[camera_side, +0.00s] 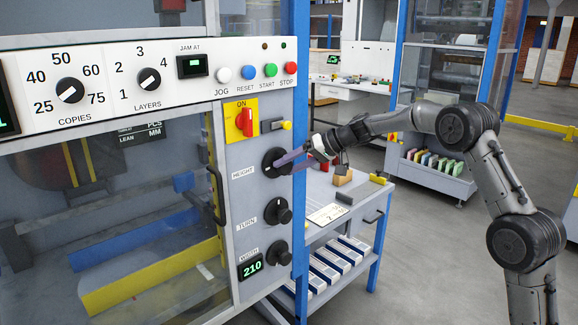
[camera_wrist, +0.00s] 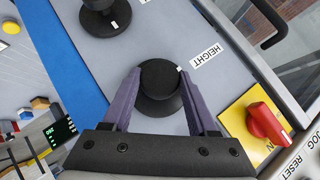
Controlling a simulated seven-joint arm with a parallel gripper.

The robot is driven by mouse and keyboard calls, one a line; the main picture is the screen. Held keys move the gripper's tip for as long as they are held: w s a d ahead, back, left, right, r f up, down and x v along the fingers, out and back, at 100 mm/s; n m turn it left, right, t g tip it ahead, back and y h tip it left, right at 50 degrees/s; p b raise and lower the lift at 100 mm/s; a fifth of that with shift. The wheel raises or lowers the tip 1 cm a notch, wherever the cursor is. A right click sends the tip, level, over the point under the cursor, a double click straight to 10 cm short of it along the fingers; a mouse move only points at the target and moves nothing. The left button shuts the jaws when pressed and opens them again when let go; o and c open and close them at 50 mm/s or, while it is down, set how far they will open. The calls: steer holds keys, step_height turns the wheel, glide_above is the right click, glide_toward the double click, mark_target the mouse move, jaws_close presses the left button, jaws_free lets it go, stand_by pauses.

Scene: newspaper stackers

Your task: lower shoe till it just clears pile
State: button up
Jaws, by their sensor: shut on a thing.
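The black HEIGHT knob (camera_side: 272,166) is on the grey panel at the stacker's right edge. My gripper (camera_side: 288,157) reaches it from the right, with its purple fingers at the knob. In the wrist view the HEIGHT knob (camera_wrist: 159,82) sits between the two fingers, which are shut on its sides. Its white mark points up and right, toward the HEIGHT label (camera_wrist: 204,59). Behind the clear door (camera_side: 110,215) a dark part with yellow stripes (camera_side: 78,166) shows dimly. I cannot tell the shoe or the pile apart there.
The TURN knob (camera_side: 278,211) and WIDTH knob (camera_side: 277,254) sit below, beside a display reading 210 (camera_side: 251,267). The red ON switch (camera_side: 245,122) is just above. A door handle (camera_side: 216,196) stands out at left. A bench (camera_side: 350,210) lies below my arm.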

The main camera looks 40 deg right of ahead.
steer(key=shift+y, duration=0.5)
steer(key=o, duration=1.4)
steer(key=shift+m, duration=0.3)
steer(key=v, duration=1.3)
steer(key=shift+s+d+r, duration=0.1)
steer(key=shift+s+d, duration=0.05)
steer(key=shift+s, duration=0.3)
